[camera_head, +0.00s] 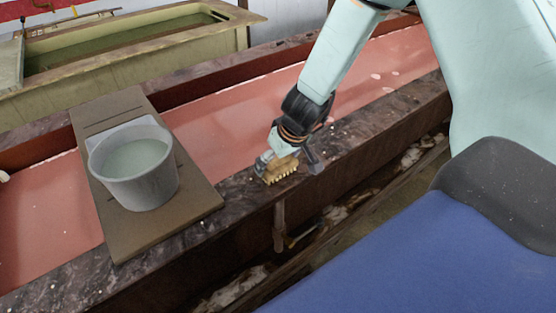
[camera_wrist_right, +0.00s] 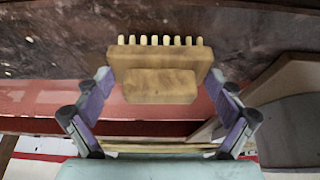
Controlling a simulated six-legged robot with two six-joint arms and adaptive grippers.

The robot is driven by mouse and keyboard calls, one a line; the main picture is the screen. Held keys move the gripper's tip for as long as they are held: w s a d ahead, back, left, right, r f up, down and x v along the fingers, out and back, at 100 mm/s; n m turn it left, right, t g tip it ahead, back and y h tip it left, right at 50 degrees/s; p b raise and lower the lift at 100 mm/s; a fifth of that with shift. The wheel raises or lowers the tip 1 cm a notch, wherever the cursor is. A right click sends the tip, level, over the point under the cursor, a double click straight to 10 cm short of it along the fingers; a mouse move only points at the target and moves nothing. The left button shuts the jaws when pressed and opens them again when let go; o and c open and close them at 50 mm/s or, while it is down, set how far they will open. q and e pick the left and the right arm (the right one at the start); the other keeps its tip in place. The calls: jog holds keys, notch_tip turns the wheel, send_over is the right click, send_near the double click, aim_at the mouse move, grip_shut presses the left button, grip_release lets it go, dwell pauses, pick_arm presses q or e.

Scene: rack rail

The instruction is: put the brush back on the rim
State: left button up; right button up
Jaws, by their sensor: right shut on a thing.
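The brush (camera_head: 281,172) is a wooden block with a row of pale bristles. My right gripper (camera_head: 291,162) is shut on it, with one finger on each side. In the right wrist view the brush (camera_wrist_right: 160,72) sits between the fingertips (camera_wrist_right: 160,88), its bristles towards the dark rim. In the head view it is at the near marbled rim (camera_head: 235,188) of the long trough, bristles facing down. I cannot tell whether the bristles touch the rim. My left gripper is not in view.
A grey bucket (camera_head: 162,185) of pale liquid stands on a brown board (camera_head: 195,205) lying across the trough, left of the brush. The trough holds reddish liquid (camera_head: 225,100). A second trough (camera_head: 125,62) with greenish liquid lies behind. The rim right of the gripper is clear.

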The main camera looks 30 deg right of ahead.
jog(key=o, duration=0.7)
jog(key=shift+f, duration=0.2)
jog(key=shift+c, duration=0.2)
jog(key=shift+o, duration=0.5)
jog(key=shift+w+a, duration=0.15)
jog(key=shift+w, duration=0.1)
jog(key=shift+s+r, duration=0.15)
jog(key=shift+r, duration=0.1)
jog(key=p+v, duration=1)
jog(key=v, duration=0.2)
